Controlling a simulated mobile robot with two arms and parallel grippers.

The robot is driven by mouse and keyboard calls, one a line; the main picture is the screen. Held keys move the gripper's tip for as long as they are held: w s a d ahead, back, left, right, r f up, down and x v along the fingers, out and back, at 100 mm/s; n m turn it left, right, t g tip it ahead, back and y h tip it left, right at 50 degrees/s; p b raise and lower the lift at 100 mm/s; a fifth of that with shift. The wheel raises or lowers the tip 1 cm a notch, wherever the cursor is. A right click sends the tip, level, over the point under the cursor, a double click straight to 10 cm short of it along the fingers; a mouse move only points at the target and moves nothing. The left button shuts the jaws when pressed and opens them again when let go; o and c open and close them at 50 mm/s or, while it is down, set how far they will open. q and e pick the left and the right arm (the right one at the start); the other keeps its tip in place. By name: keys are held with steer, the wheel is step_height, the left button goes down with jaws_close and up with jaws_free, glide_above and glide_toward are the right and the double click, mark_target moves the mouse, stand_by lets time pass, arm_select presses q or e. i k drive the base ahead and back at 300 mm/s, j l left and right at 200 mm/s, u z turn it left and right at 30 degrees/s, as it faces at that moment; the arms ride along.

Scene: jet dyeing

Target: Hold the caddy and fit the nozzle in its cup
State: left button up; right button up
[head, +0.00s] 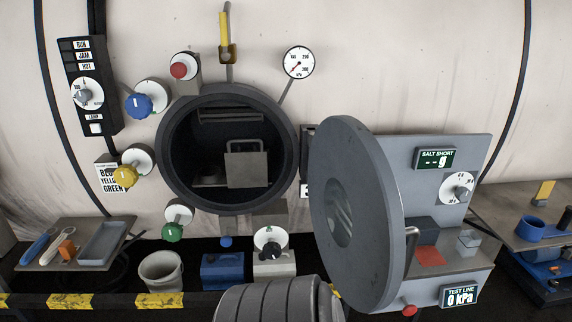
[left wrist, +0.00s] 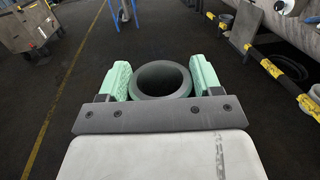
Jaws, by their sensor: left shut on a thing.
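My left gripper (left wrist: 162,80) shows in the left wrist view, its mint-green pads closed on both sides of a dark grey hollow cylinder (left wrist: 162,95). Its round mouth faces up at the camera; I cannot tell whether it is the nozzle. Neither gripper is clearly visible in the head view. I cannot identify the caddy for certain. A grey box with a loop handle (head: 246,168) sits inside the round vessel opening. A blue cup-like ring (head: 530,229) lies on the right table.
The round vessel door (head: 372,215) stands swung open to the right, before a grey panel bench (head: 470,150). A left shelf (head: 75,240) holds small tools and a tray. A bucket (head: 161,271) and blue canister (head: 222,271) stand below. The wrist view shows open dark floor.

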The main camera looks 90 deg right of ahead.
mark_target(528, 232)
steer(key=k+l+u, duration=0.1)
steer(key=k+u, duration=0.2)
steer(key=k, duration=0.35)
steer(key=k+u, duration=0.3)
steer(key=k, duration=0.4)
steer(key=k+j+u, duration=0.3)
steer(key=k, duration=0.35)
steer(key=k+l+z, duration=0.35)
steer(key=k, duration=0.25)
steer(key=k+l+z, duration=0.25)
steer(key=k+z, duration=0.15)
steer(key=k, duration=0.15)
steer(key=z, duration=2.85)
